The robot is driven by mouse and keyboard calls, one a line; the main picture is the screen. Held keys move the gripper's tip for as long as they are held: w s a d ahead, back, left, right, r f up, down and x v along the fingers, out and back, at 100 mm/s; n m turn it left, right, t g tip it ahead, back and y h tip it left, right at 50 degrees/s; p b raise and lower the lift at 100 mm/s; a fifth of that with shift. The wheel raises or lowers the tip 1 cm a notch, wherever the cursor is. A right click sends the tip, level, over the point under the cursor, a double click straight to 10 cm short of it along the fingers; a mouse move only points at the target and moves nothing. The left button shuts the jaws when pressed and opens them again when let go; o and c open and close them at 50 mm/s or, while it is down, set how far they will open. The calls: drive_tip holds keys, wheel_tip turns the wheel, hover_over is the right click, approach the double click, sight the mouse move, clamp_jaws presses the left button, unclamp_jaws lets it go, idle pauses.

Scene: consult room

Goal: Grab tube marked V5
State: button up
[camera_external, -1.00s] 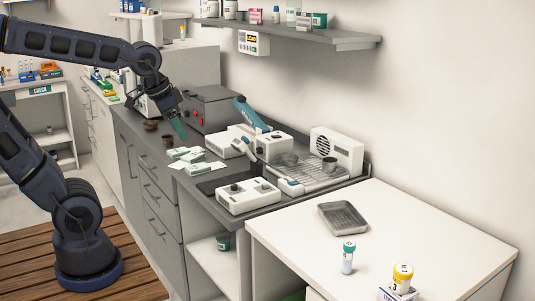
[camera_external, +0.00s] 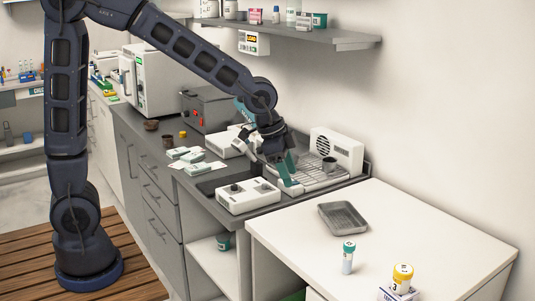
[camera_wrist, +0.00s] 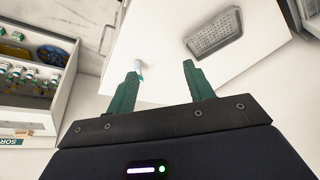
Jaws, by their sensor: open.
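A tube with a teal cap (camera_external: 348,257) stands upright on the white table at the front. Its label is too small to read, so I cannot tell whether it is V5. In the wrist view a small white and teal tube (camera_wrist: 139,68) shows just beyond my left fingertip; it appears to be the same one. A yellow-capped tube (camera_external: 402,279) stands at the table's front right, in a small holder. My gripper (camera_external: 285,172) is open and empty, above the grey counter by the drying rack, apart from the tubes. In the wrist view its green fingers (camera_wrist: 160,75) are spread.
A grey metal tray (camera_external: 342,216) lies on the white table (camera_external: 430,225). White devices (camera_external: 248,195) and a white fan unit (camera_external: 338,152) crowd the grey counter. A shelf (camera_external: 300,33) runs along the wall above. In the wrist view, an open shelf (camera_wrist: 28,120) holds several tubes.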

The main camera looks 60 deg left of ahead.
sight(348, 258)
drive_tip(key=w+d+f+m+g+h, duration=0.1)
drive_tip(key=w+d+f+m, duration=0.1)
drive_tip(key=d+f, duration=0.4)
drive_tip(key=w+d+f+m+h, duration=0.1)
drive_tip(key=w+d+f, duration=0.15)
drive_tip(key=d, duration=0.65)
drive_tip(key=shift+s+a+f+x, duration=0.1)
drive_tip(key=shift+a+x, duration=0.1)
drive_tip(key=shift+x, duration=1.65)
drive_tip(key=shift+s+a+f+x, duration=0.1)
drive_tip(key=shift+a+x, duration=0.05)
drive_tip(key=shift+x, duration=1.75)
drive_tip(key=shift+s+a+f+x, duration=0.1)
drive_tip(key=shift+a+x, duration=0.1)
drive_tip(key=shift+x, duration=1.65)
drive_tip(key=shift+w, duration=0.1)
drive_tip(key=c, duration=1)
